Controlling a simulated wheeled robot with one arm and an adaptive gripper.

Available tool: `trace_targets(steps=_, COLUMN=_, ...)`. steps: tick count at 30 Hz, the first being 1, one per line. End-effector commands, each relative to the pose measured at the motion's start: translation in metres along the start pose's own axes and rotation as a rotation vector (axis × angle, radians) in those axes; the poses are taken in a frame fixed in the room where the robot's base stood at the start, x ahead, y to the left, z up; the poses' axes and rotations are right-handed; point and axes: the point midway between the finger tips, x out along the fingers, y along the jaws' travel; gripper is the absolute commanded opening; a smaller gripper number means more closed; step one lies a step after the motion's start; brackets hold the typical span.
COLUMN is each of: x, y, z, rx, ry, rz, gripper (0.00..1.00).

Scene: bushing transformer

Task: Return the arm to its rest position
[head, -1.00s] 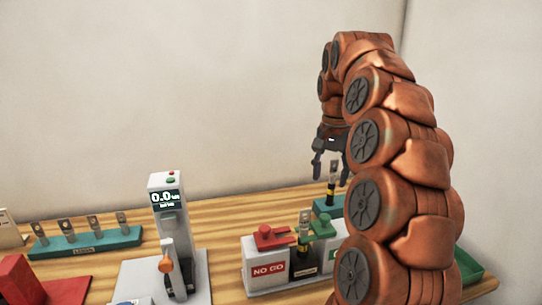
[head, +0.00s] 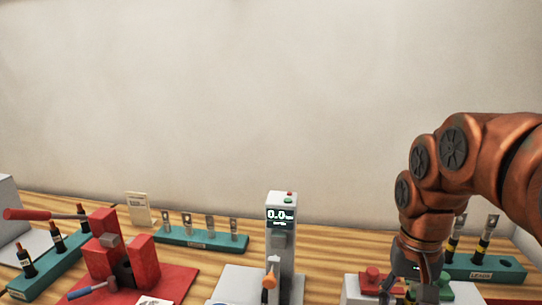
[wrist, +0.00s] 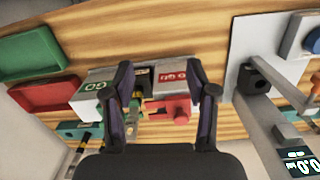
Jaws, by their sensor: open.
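My copper-coloured arm (head: 455,160) reaches in from the right edge of the head view and bends down at the front right. My gripper (wrist: 160,75) is open, with its two dark fingers apart and nothing visibly held between them. In the wrist view it hangs above the go/no-go gauge, whose red clamp (wrist: 168,110) and white GO block (wrist: 92,92) show around the fingers. In the head view the gripper largely hides the gauge; its red top (head: 372,280) shows beside it. How far the fingertips are above the gauge is hard to tell.
A grey tester (head: 281,240) reading 0.0 stands left of the arm. A teal rack (head: 484,267) with terminals stands behind right, another teal rack (head: 200,238) behind left. A red crimping fixture (head: 110,250) is farther left. Red (wrist: 45,97) and green trays (wrist: 30,53) lie beside the gauge.

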Motion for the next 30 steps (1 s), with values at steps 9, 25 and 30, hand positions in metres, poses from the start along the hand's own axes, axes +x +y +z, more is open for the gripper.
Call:
trace_targets(steps=9, x=0.057, y=-0.011, z=0.094, rx=-0.182, ry=-0.05, rz=0.015, gripper=0.57)
trace_targets(steps=25, x=0.114, y=-0.002, z=0.169, rx=-0.289, ry=-0.088, rz=0.014, gripper=0.57)
trace_targets(steps=30, x=0.114, y=-0.002, z=0.169, rx=-0.289, ry=-0.089, rz=0.014, gripper=0.57)
